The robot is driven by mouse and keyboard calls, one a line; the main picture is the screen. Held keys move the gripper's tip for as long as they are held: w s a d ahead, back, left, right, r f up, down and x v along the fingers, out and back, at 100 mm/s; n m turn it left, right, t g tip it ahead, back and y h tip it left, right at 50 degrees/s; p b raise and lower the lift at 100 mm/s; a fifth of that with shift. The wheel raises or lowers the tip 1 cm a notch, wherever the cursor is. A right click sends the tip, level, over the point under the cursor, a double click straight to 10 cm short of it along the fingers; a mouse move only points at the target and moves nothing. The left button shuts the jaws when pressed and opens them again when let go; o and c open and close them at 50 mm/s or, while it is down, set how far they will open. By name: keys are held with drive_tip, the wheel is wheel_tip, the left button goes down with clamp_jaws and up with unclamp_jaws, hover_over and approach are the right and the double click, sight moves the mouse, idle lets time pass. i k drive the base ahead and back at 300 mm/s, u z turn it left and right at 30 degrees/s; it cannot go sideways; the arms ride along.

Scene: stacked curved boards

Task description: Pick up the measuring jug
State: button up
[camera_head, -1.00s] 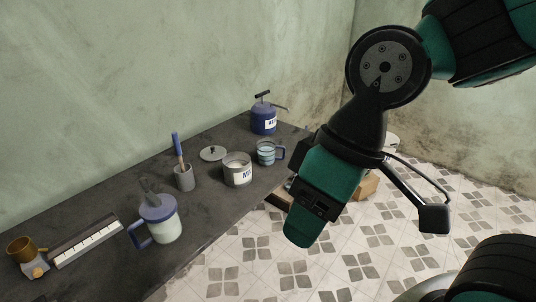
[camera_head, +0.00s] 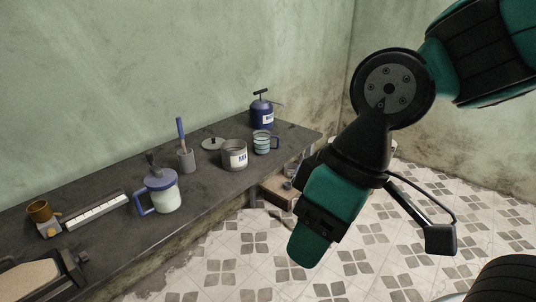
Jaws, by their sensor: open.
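A pale jug (camera_head: 166,198) with a blue lid and blue handle stands upright on the dark table, left of the middle. A smaller blue-striped cup (camera_head: 262,143) with a blue handle stands farther back. I cannot tell for sure which is the measuring jug; the larger one looks more like a jug. My gripper (camera_head: 437,238) shows in part at the lower right, as a dark finger with a grey pad. Its other finger is hidden behind my wrist. It is open, over the floor, well to the right of the table and apart from both.
A wooden box (camera_head: 280,192) stands on the floor.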

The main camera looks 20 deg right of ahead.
sight(265, 142)
drive_tip(key=z, duration=0.8)
drive_tip(key=i, duration=0.35)
drive_tip(key=z, duration=1)
drive_tip(key=i, duration=1.55)
drive_tip(key=u, duration=0.85)
drive_tip(key=i, duration=0.9)
drive_tip(key=u, duration=0.85)
